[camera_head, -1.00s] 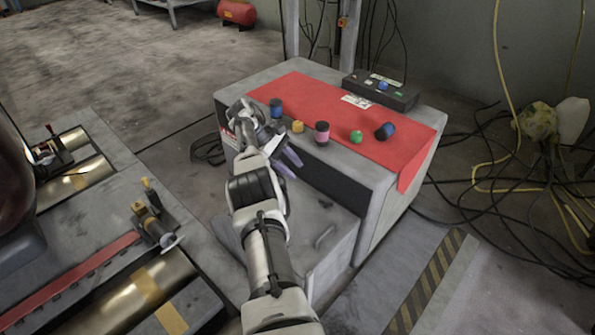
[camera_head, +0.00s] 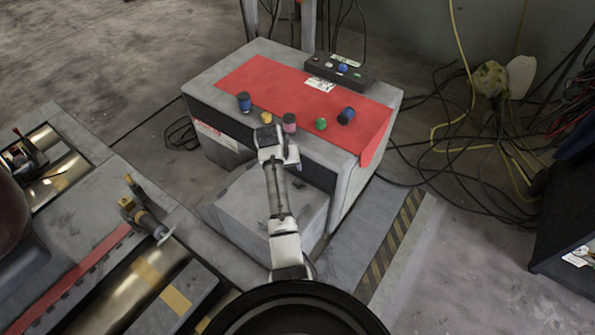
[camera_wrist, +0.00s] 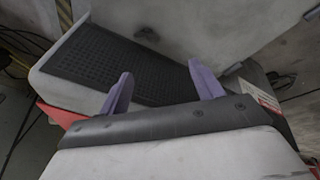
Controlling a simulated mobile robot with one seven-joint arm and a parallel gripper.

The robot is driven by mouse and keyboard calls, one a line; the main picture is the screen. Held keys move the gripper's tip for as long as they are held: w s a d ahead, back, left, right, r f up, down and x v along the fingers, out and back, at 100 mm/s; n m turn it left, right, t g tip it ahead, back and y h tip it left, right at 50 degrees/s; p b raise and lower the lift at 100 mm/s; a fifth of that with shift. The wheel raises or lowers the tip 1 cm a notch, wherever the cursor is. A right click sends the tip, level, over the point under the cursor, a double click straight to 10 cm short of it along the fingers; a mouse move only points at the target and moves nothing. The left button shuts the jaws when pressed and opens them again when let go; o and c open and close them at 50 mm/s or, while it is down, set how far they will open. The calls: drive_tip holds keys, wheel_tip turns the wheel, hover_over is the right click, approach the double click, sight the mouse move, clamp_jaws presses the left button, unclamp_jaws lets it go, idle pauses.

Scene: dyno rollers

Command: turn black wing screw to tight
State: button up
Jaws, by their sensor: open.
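In the wrist view, my gripper (camera_wrist: 161,70) has its two purple fingers apart with nothing between them. In the head view my gripper (camera_head: 277,150) hangs at the front edge of the red-topped cabinet, above the low grey box; its fingertips are hidden there. A small black piece (camera_wrist: 147,36) stands on the light grey surface in the wrist view, beyond the fingertips and apart from them. It may be the black wing screw, but it is too small to make out wings or how tight it is.
The low grey box (camera_head: 240,215) stands in front. Rollers (camera_head: 120,300) lie at left. Cables (camera_head: 480,170) cover the floor at right.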

sight(298, 183)
drive_tip(key=s+d+r+m+t+p, duration=0.1)
drive_tip(key=s+d+r+m+p, duration=0.15)
drive_tip(key=s+r+m, duration=0.2)
drive_tip(key=shift+n+y, duration=0.4)
drive_tip(key=shift+n, duration=0.05)
drive_tip(key=b+x, duration=0.2)
drive_tip(key=x, duration=1.2)
drive_tip(key=shift+f, duration=0.35)
drive_tip(key=shift+c, duration=0.4)
drive_tip(key=c, duration=0.9)
drive_tip(key=shift+a+r+m+h, duration=0.15)
drive_tip(key=shift+m+h, duration=0.15)
drive_tip(key=shift+m, duration=0.8)
drive_tip(key=shift+m+g+h, duration=0.3)
drive_tip(key=shift+m+h, duration=0.1)
drive_tip(key=shift+m, duration=0.8)
drive_tip(key=o, duration=1)
